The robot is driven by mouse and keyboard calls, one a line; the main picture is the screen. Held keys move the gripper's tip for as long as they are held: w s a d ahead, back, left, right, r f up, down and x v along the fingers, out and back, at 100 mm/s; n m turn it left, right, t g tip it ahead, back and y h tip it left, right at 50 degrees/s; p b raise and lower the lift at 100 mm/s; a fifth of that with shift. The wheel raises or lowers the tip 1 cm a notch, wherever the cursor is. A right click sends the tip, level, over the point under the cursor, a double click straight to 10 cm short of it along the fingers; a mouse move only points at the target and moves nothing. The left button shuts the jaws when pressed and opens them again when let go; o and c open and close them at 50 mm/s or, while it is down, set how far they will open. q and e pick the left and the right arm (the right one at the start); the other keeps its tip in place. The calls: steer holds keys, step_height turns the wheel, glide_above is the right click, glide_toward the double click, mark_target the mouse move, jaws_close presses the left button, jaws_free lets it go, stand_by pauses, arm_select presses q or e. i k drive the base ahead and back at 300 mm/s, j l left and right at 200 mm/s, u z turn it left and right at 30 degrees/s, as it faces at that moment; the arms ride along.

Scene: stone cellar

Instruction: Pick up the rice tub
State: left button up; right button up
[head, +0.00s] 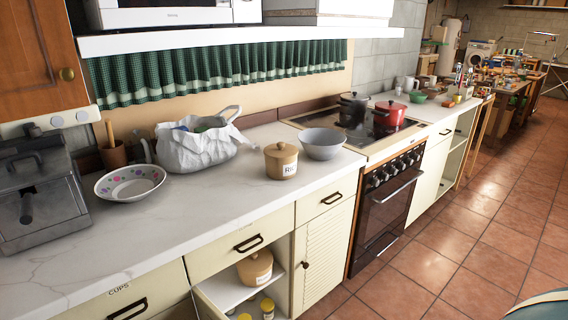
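A tan lidded tub (281,161) with a knob on its lid stands upright on the white marbled counter (205,208). Its white label seems to begin with "Ri", so I take it as the rice tub. A similar tan lidded tub (255,268) sits on a shelf in the open cabinet below; its label is too small to read. Neither of my grippers is in view.
A grey bowl (322,144) stands close right of the counter tub, and a crumpled white bag (195,148) stands to its left. A patterned bowl (130,183) is farther left. The stove (385,190) holds pots. The counter's front is clear; tiled floor lies right.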

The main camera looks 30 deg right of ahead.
mark_target(276, 169)
steer(key=i+l+u, duration=0.15)
steer(key=l, duration=0.85)
steer(key=l+u, duration=0.15)
steer(key=l, duration=0.85)
steer(key=i, duration=0.05)
